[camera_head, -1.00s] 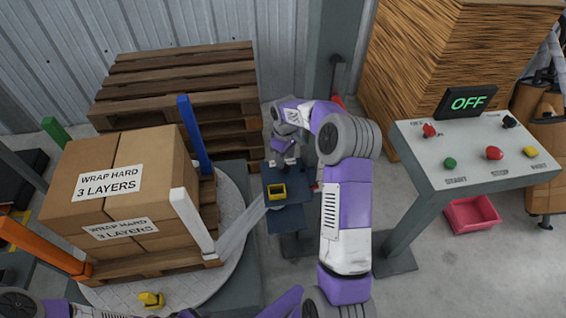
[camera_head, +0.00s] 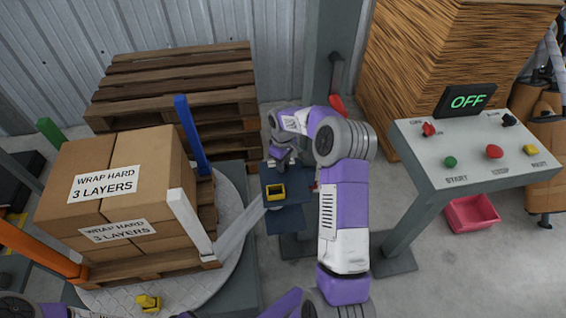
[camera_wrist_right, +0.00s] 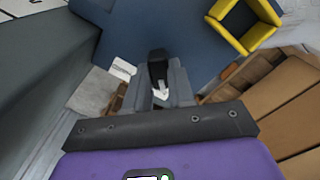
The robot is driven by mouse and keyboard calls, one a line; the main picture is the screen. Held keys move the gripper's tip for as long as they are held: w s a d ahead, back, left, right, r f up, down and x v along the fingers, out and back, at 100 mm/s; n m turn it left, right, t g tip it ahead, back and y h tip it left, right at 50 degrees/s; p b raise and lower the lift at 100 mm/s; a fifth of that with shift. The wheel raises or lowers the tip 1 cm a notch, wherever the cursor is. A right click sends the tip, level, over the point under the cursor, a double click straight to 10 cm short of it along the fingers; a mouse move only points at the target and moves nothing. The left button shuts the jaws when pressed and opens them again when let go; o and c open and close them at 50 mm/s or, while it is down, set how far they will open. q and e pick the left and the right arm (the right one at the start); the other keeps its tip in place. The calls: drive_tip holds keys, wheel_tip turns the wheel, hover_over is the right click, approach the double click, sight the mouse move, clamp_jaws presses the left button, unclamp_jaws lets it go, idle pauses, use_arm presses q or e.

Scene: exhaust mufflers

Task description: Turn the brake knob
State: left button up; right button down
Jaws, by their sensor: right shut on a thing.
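My right gripper (camera_head: 281,163) is at the top of the dark blue carriage (camera_head: 290,190), beside the post. In the right wrist view the right gripper (camera_wrist_right: 165,88) is shut on a small black knob (camera_wrist_right: 158,57) with a pale mark below it. I take this to be the brake knob. The knob stands at the edge of the blue carriage surface (camera_wrist_right: 150,20), and the fingers hide part of it. In the head view my arm hides the knob. My left gripper does not show.
A yellow-rimmed holder (camera_head: 275,192) sits on the carriage near my gripper.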

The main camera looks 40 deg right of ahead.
drive_tip(key=m+p, duration=0.1)
drive_tip(key=m, duration=0.3)
drive_tip(key=shift+r+p, duration=0.1)
drive_tip(key=shift+p, duration=0.2)
drive_tip(key=m+p, duration=0.1)
drive_tip(key=m, duration=0.3)
drive_tip(key=shift+m, duration=0.3)
drive_tip(key=m+p, duration=0.2)
drive_tip(key=m, duration=0.3)
drive_tip(key=shift+m+p, duration=0.75)
drive_tip(key=shift+m, duration=1.35)
drive_tip(key=c, duration=1)
unclamp_jaws()
drive_tip(key=shift+o, duration=0.2)
